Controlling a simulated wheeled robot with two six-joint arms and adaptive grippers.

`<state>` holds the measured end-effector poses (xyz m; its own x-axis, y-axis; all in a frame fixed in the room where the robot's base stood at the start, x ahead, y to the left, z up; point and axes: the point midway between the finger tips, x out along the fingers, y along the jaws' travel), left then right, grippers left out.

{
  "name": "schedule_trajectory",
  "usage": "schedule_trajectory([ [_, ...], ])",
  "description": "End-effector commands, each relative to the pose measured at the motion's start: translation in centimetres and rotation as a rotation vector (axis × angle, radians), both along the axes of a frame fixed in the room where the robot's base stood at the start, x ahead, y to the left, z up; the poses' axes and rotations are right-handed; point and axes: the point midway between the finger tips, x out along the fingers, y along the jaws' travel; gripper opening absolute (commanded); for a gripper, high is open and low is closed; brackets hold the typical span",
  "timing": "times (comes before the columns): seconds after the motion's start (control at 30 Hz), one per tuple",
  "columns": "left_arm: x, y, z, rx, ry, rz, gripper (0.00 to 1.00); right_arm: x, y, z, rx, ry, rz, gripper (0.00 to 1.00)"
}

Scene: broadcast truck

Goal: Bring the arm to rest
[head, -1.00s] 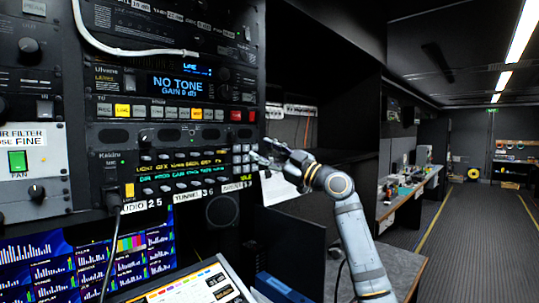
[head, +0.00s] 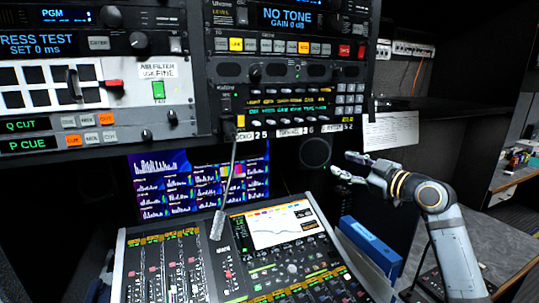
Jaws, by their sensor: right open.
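My right gripper (head: 343,168) is at the right of the head view, in front of the dark space below the rack. Its fingers point left and are apart, with nothing between them. It is clear of the rack panel (head: 290,95) with the keypad, and above the blue box (head: 371,246). My right arm comes up from the lower right corner. My left gripper is not in view.
A mixing console (head: 215,262) with a lit screen stands below the rack. A paper sheet (head: 391,131) hangs right of the rack. A grey bench top lies at the lower right.

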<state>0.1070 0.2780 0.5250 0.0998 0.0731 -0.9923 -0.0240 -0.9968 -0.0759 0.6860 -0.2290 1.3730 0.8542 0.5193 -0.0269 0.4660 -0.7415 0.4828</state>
Motion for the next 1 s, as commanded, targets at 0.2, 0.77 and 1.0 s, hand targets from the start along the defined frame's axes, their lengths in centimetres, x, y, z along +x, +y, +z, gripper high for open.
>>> schedule_trajectory([
  [0.2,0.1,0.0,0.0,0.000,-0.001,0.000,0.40,-5.7,3.4,-19.0,-0.046,0.411,-0.076,0.48],
  [0.77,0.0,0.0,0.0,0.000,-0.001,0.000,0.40,-30.5,0.8,-40.7,-0.039,1.136,-0.608,0.48],
  [1.0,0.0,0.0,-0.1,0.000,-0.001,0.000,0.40,-37.2,-1.3,-43.1,-0.030,1.272,-0.808,0.48],
])
